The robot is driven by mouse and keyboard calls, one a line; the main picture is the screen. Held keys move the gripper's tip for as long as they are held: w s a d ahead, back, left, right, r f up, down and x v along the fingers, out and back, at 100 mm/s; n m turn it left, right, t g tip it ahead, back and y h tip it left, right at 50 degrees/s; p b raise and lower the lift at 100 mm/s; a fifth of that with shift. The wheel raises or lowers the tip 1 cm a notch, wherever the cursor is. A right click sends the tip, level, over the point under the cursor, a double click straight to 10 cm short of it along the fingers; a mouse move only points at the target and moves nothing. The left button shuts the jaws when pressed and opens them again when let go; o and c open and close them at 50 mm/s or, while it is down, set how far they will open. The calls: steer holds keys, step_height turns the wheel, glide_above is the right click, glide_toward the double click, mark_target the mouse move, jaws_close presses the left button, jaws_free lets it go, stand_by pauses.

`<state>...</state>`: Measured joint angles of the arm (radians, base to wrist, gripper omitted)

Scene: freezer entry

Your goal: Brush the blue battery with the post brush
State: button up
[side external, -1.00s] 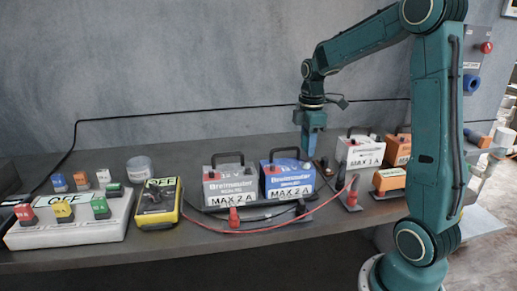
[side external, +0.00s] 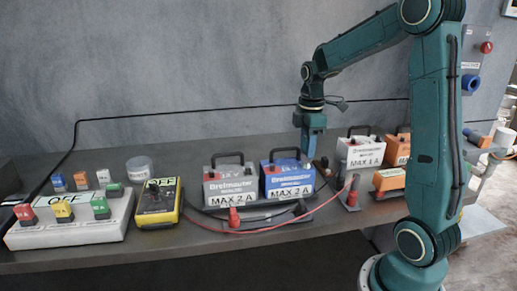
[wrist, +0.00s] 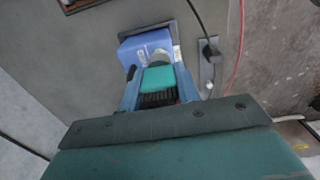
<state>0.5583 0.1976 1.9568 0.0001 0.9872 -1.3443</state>
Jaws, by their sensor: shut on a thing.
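The blue battery (side external: 287,178) stands upright on the bench beside a grey battery. It has a dark handle and a "MAX 2 A" label. It also shows in the wrist view (wrist: 133,52), just beyond my fingers. My gripper (side external: 311,153) points down at the blue battery's right rear side. In the wrist view my gripper (wrist: 159,88) is shut on the post brush (wrist: 158,78), a teal block with dark bristles. A round grey part lies just beyond the brush, over the battery. I cannot tell whether the brush touches the battery.
The grey battery (side external: 230,185) stands close on the left, a white battery (side external: 360,153) on the right. Red and black leads run along the bench front. A yellow meter (side external: 158,203) and a switch box (side external: 70,225) stand farther left. Bare bench lies behind the batteries.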

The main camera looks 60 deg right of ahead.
steer(key=shift+f, duration=1.05)
steer(key=o, duration=1.2)
steer(key=shift+c, duration=0.2)
steer(key=shift+r, duration=0.1)
step_height(320, 180, up, 14)
steer(key=shift+f, duration=0.2)
stand_by(0.3)
